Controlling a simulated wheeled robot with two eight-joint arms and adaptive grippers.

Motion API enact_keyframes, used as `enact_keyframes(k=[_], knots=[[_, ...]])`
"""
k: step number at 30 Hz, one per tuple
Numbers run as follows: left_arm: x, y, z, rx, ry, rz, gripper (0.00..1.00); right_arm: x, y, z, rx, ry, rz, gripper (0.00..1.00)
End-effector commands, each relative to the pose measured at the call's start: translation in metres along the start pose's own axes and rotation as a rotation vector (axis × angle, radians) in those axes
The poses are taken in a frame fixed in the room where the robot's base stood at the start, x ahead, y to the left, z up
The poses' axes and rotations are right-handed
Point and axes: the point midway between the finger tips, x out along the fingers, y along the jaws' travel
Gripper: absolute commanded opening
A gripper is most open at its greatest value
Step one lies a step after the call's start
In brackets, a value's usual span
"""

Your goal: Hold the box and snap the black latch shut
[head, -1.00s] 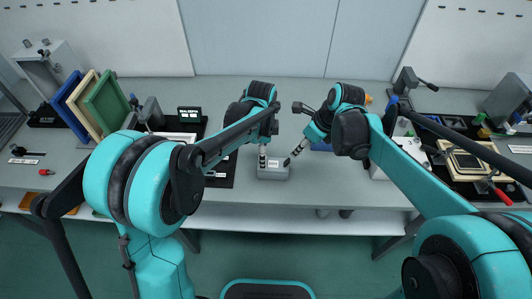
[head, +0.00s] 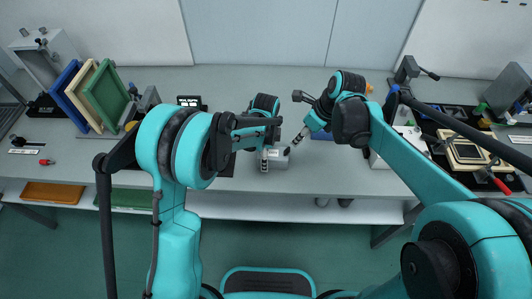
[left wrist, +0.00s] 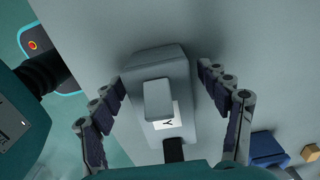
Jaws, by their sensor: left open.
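A small grey box (head: 279,162) stands on the bench in the middle of the head view. In the left wrist view the grey box (left wrist: 185,95) has a raised grey block with a white label on it. A black part, probably the latch (left wrist: 173,150), shows at its lower end; I cannot tell whether it is closed. My left gripper (left wrist: 161,84) is open, with one finger on each side of the box and gaps visible. In the head view my left gripper (head: 265,159) covers the box's left side. My right gripper (head: 288,151) is at the box's right; its fingers are too small to read.
Blue, tan and green frames (head: 105,95) stand on the left of the bench (head: 80,150). A dark mat lies partly hidden behind my left arm. A clamp fixture (head: 468,152) with red handles is at the right. The bench front near the box is clear.

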Motion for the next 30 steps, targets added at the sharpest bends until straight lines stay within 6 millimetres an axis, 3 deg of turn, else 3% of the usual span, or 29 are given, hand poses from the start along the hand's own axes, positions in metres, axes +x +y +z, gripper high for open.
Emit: enact_keyframes(k=[2,3,9,11,15,20,30], knots=[[0.0,0.0,0.0,0.0,0.0,0.0,0.76,0.0,0.0,0.0,0.0,0.0,0.0,0.34],[0.0,0.0,0.0,0.0,0.0,0.0,0.71,0.0,0.0,0.0,0.0,0.0,0.0,0.34],[0.0,0.0,0.0,0.0,0.0,0.0,0.18,0.0,0.0,0.0,0.0,0.0,0.0,0.34],[0.0,0.0,0.0,0.0,0.0,0.0,0.06,0.0,0.0,0.0,0.0,0.0,0.0,0.34],[0.0,0.0,0.0,0.0,0.0,0.0,0.06,0.002,-0.004,-0.003,-0.011,-0.001,0.013,0.0],[0.0,0.0,0.0,0.0,0.0,0.0,0.06,0.01,-0.024,-0.019,-0.106,-0.036,0.106,0.0],[0.0,0.0,0.0,0.0,0.0,-0.001,0.06,0.018,-0.073,-0.07,-0.457,-0.293,0.299,0.0]])
